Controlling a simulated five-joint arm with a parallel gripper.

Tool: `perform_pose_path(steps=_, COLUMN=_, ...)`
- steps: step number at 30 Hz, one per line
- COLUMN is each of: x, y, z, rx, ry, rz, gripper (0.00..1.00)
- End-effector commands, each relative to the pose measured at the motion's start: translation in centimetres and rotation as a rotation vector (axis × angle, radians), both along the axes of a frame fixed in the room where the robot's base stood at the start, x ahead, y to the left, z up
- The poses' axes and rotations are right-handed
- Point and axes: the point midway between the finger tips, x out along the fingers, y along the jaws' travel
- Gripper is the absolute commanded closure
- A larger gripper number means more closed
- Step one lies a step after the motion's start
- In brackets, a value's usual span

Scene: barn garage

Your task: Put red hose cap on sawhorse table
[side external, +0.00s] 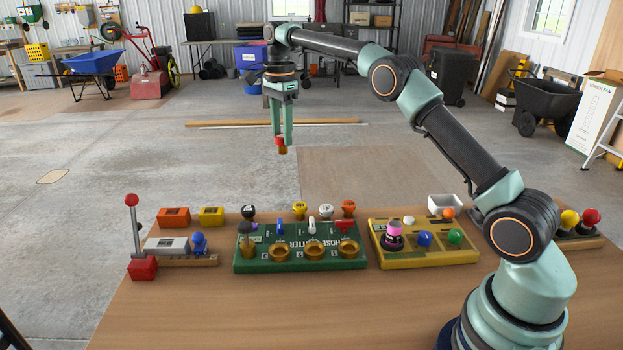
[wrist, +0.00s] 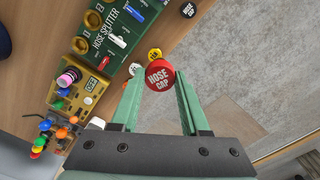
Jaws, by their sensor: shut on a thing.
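The red hose cap (side external: 281,144) is held between the fingertips of my gripper (side external: 282,138), with a brass-coloured lower part showing. In the wrist view the cap (wrist: 160,75) faces me with its "HOSE CAP" lettering, between the two green fingers of my gripper (wrist: 158,88). My gripper is shut on it and points down, up in the air. The wooden table top (side external: 200,315) spreads across the front; the wrist view shows its far edge (wrist: 158,40) near the cap. What holds the table up is hidden.
A green hose splitter board (side external: 300,263) with brass outlets and a yellow board (side external: 425,257) stand on the table. Black (side external: 248,211), yellow (side external: 299,208), white (side external: 326,211) and orange (side external: 348,207) caps stand behind the splitter. The table's front left is clear.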

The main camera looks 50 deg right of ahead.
Motion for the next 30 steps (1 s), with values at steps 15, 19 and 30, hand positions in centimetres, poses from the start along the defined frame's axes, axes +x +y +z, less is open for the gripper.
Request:
perform_pose_path(steps=15, x=0.2, y=-0.3, z=-7.6, rx=0.001, ry=0.005, rz=-0.016, gripper=1.0)
perform_pose_path(steps=19, x=0.2, y=-0.3, z=-10.8, rx=0.001, ry=0.006, rz=-0.016, gripper=1.0)
perform_pose_path(steps=30, x=0.3, y=-0.3, z=-16.1, rx=0.0, ry=-0.001, rz=-0.015, gripper=1.0)
